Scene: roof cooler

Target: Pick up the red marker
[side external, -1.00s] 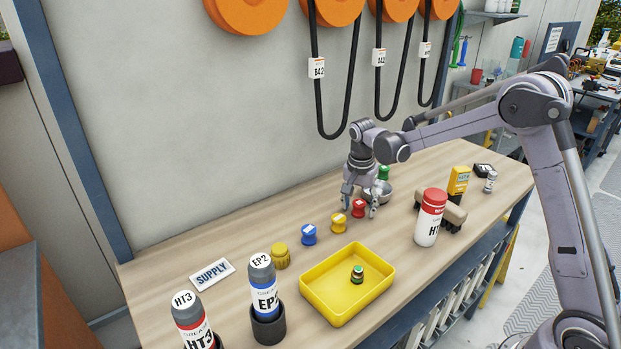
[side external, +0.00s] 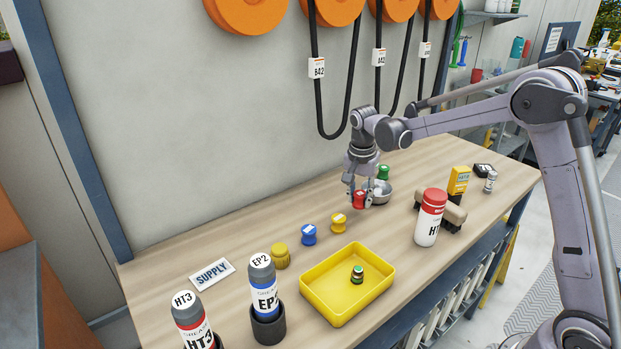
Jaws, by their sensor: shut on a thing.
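The red marker (side external: 359,199) is a small red piece with a pale label on top. My gripper (side external: 359,198) points down over the back middle of the table and is shut on the red marker, with a finger on each side. The marker appears a little above the wooden surface. Parts of its sides are hidden by the fingers.
A yellow tray (side external: 318,316), grease tubes (side external: 263,285) and a red-and-white bottle (side external: 428,228) stand nearer the front.

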